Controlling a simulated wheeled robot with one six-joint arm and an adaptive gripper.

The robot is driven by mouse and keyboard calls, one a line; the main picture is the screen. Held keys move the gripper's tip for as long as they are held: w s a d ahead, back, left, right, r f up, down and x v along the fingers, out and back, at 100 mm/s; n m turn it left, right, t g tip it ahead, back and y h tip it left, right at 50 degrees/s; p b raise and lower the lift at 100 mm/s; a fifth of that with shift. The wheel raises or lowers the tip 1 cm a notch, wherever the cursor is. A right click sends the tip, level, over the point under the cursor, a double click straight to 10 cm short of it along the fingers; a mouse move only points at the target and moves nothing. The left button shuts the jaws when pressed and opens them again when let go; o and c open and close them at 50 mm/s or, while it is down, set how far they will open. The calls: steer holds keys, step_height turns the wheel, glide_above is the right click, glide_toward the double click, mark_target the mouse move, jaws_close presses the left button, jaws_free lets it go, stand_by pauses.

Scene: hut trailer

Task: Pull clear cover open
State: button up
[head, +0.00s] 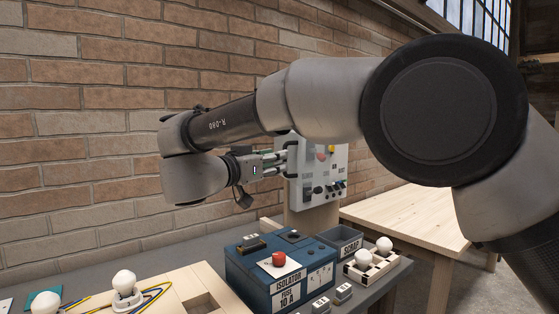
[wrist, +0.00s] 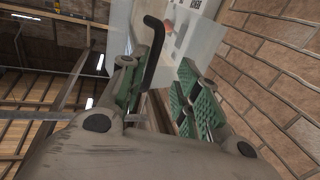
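The control panel box (head: 325,180) stands on a wooden post, with knobs and buttons on its face. A clear cover (wrist: 200,38) shows faintly as a pale see-through sheet over the panel in the wrist view. A black bent handle (wrist: 156,50) reaches back from it toward my gripper. My gripper (head: 284,160) is at the panel's left edge. In the wrist view, its green-padded fingers (wrist: 168,95) are apart. The handle is nearer the left finger and overlaps it in the picture; I cannot tell whether they touch.
Below the panel, a blue isolator box (head: 282,265) with a red button stands on the grey bench. A grey scrap bin (head: 338,245) and a holder with white bulbs (head: 372,262) are to its right. A brick wall (head: 80,150) is close behind.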

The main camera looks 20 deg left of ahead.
steer(key=v, duration=0.8)
steer(key=shift+s, duration=0.25)
